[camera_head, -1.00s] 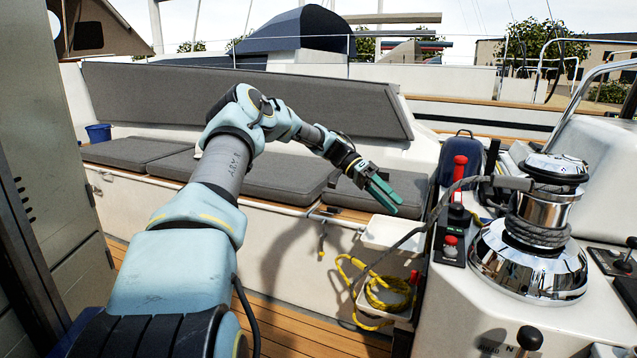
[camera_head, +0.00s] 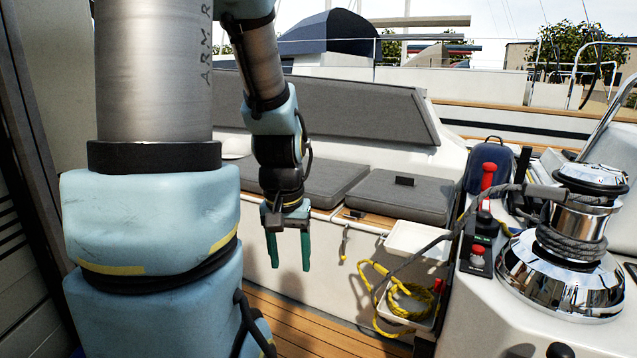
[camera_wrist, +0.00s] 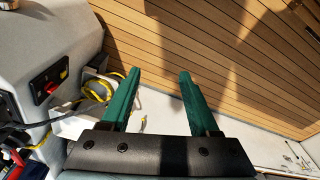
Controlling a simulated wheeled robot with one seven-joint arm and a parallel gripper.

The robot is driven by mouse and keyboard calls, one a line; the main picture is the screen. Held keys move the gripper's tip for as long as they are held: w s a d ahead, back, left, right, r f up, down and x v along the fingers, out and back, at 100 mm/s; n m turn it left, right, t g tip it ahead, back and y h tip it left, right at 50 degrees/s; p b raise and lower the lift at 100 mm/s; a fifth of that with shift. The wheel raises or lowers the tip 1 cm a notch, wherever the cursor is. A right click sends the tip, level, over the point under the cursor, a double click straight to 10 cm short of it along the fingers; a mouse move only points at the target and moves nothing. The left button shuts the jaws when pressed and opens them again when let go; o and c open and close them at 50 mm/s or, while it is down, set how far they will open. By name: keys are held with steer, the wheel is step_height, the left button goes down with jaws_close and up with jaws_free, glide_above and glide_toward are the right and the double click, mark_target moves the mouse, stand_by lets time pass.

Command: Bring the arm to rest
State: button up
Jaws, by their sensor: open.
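My gripper (camera_head: 289,258) hangs pointing down in the head view, in front of the white bench side and left of the yellow rope. Its two green fingers are apart with nothing between them. In the wrist view my gripper (camera_wrist: 152,95) is also open and empty, with the planked floor beyond its fingers. My arm rises on the left of the head view and bends down to the gripper.
A coiled yellow rope (camera_head: 403,300) lies in a white bin at the bench side. Grey cushions (camera_head: 405,195) line the bench. The teak floor (camera_wrist: 225,50) looks clear.

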step_height(320, 180, up, 12)
steer(key=s+a+p, duration=0.1)
steer(key=p, duration=1.1)
steer(key=shift+s+a+r+n, duration=0.15)
steer(key=shift+s+r+n, duration=0.05)
steer(key=shift+s+n, duration=0.1)
stand_by(1.1)
